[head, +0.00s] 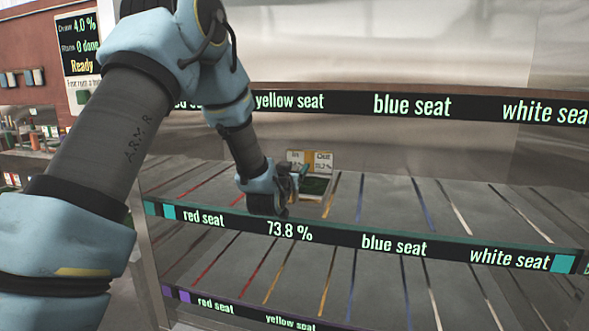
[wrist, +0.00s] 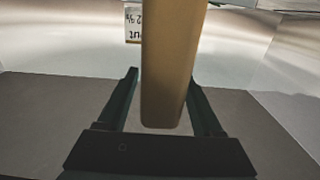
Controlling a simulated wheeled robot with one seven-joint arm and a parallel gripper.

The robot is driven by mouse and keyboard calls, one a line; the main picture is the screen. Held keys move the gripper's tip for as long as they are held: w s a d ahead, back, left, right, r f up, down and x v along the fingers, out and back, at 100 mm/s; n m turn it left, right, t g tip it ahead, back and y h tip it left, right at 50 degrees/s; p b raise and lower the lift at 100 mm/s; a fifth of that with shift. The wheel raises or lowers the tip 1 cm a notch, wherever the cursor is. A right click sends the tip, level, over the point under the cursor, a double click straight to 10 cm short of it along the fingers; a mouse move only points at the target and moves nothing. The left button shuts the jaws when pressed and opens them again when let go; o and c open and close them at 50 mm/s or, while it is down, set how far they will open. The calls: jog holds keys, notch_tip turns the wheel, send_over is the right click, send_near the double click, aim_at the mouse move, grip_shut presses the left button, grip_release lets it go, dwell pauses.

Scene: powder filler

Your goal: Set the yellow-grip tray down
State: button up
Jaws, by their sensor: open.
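In the wrist view the tan-yellow grip (wrist: 172,70) runs between the two dark fingers of my gripper (wrist: 160,85). The fingers are open, with a gap visible on the left; whether the right finger touches the grip I cannot tell. In the head view my gripper (head: 284,186) is at the tray's left front and hides part of it.
The middle shelf (head: 400,205) has bare seats to the right, marked blue and white. An upper shelf rail (head: 330,103) crosses above, and a lower shelf (head: 300,275) lies below. A status screen (head: 79,45) reading "Ready" is at the far left.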

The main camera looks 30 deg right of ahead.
jog(key=shift+s+a, duration=0.1)
jog(key=b+v, duration=0.4)
jog(key=v, duration=0.7)
jog(key=shift+s+a+b, duration=0.25)
jog(key=shift+b, duration=0.1)
jog(key=w+a+f+n+g+y, duration=0.15)
jog(key=a+f+y, duration=0.3)
jog(key=a, duration=0.55)
jog(key=w+a+f+n+g+y, duration=0.1)
jog(key=a+f+n+g+y, duration=0.2)
jog(key=a+f, duration=0.5)
jog(key=s+a+f+n+g+y, duration=0.1)
jog(key=s+a+g+y, duration=0.1)
jog(key=s+a, duration=0.4)
jog(key=s+a+n+g+y, duration=0.2)
jog(key=s+a+g, duration=0.3)
jog(key=a, duration=0.7)
jog(key=shift+s+a+f, duration=0.3)
jog(key=shift+s+f, duration=0.05)
jog(key=shift+s, duration=0.85)
jog(key=shift+y, duration=0.25)
jog(key=shift+c, duration=0.3)
